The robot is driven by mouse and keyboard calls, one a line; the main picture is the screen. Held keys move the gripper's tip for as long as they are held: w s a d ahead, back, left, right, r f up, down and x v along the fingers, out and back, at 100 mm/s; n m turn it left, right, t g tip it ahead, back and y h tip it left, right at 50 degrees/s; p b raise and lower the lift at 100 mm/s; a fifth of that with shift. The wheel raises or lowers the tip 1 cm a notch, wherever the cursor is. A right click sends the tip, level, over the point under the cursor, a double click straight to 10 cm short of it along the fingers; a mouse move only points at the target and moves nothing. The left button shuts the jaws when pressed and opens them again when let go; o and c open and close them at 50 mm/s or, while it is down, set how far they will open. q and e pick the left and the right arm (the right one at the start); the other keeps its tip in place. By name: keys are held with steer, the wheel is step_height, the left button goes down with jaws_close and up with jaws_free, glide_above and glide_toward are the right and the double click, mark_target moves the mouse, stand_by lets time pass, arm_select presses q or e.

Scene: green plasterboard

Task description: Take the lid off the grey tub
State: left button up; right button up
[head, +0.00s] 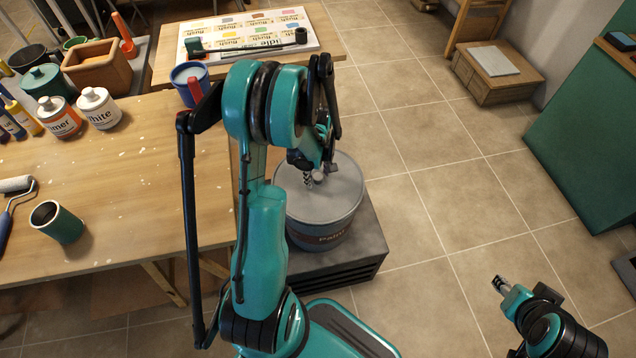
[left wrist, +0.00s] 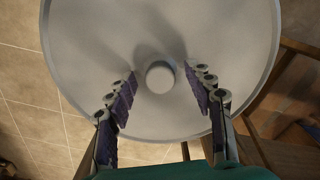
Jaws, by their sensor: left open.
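My left gripper (left wrist: 163,82) is open over the lid, one finger on each side of the knob, with gaps between. My right arm's end (head: 503,285) is over the floor at the lower right; its finger state is unclear.
The dark box (head: 355,255) bears the tub. A wooden crate (head: 495,75) stands far right. The tiled floor between is clear.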

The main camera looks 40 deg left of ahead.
arm_select(q)
jaws_close()
steer(key=shift+r, duration=0.1)
